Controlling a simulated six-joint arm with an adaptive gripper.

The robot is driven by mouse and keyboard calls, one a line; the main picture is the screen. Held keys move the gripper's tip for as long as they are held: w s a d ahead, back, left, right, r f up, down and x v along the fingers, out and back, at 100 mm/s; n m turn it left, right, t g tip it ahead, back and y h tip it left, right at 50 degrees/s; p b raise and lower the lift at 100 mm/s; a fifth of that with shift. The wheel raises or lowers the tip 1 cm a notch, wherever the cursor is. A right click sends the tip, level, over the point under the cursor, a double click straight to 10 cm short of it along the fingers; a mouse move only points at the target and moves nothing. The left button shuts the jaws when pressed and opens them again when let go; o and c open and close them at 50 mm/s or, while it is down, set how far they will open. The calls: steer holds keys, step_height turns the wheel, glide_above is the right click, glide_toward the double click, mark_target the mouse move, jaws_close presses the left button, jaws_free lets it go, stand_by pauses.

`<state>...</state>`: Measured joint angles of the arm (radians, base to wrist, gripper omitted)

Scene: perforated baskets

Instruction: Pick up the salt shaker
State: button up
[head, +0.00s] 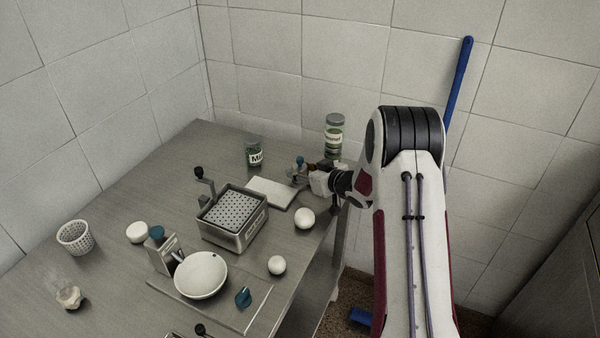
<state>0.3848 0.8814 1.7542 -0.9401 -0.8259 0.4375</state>
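I cannot make out for sure which thing is the salt shaker. A small object with a blue-grey top (299,161) shows right at my gripper (300,177); it could be the shaker, but it is too small to name. A blue-topped item (157,233) stands at a metal holder on the left, and a small clear and cream object (68,296) stands at the lower left. My gripper points left over the table's right side, just right of a white board. Its fingers are small and partly merged with nearby things, so its opening and any hold are unclear.
A metal box with a perforated top (234,215) stands mid-table near a white board (271,192). Two jars (254,153) (334,135) stand behind. White balls (304,218) lie near the right edge. A bowl (201,276) is in front; a white perforated basket (75,238) is left.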

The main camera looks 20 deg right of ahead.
steer(key=shift+r, duration=0.1)
steer(key=shift+r, duration=4.95)
